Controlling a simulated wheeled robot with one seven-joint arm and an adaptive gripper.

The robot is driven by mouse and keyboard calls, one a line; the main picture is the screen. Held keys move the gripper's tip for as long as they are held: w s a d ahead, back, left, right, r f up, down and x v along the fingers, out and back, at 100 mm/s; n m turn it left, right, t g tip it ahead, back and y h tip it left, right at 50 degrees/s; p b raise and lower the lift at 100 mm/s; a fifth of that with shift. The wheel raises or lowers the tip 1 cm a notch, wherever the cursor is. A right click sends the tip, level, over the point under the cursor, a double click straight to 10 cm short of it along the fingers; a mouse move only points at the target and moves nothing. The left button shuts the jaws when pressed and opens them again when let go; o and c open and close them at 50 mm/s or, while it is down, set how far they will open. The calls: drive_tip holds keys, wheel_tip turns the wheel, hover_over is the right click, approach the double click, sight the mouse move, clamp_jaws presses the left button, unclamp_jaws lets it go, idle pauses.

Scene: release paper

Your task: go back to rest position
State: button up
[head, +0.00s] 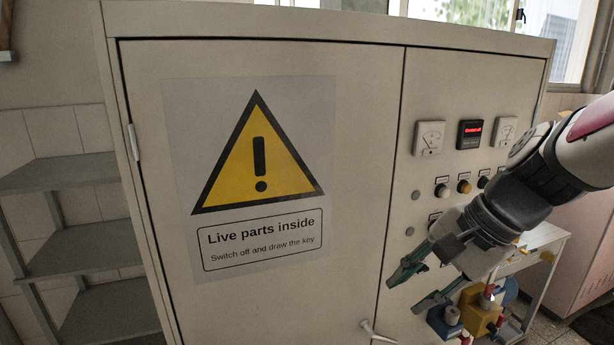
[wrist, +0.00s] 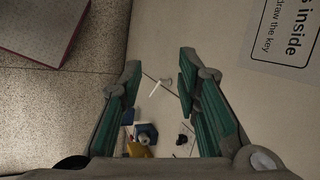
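My gripper (head: 412,285) is at the right of the head view, in front of the cabinet's right side and pointing down to the left. Its two green-padded fingers are apart with nothing between them. The wrist view also shows the gripper (wrist: 158,82) open and empty. The warning paper (head: 345,180) with a yellow triangle and "Live parts inside" lies flat on the cabinet door (head: 355,280), left of my gripper and apart from it. A corner of the paper (wrist: 283,55) shows at the upper right of the wrist view.
A door handle (head: 377,332) sticks out low on the cabinet. The cabinet's right panel has meters, a red display (head: 470,134) and several knobs. Grey shelves (head: 75,260) are at the left.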

drive_tip(key=s+d+r+n+t+h, duration=0.1)
drive_tip(key=s+r+n+h, duration=0.1)
drive_tip(key=s+n, duration=0.3)
drive_tip(key=s+d+r+n+t+h, duration=0.1)
drive_tip(key=s+d+r+n+h, duration=0.1)
drive_tip(key=s+n, duration=0.4)
drive_tip(key=shift+s+t+h, duration=0.35)
drive_tip(key=shift+t+h, duration=0.05)
drive_tip(key=shift+d, duration=0.1)
idle(1.8)
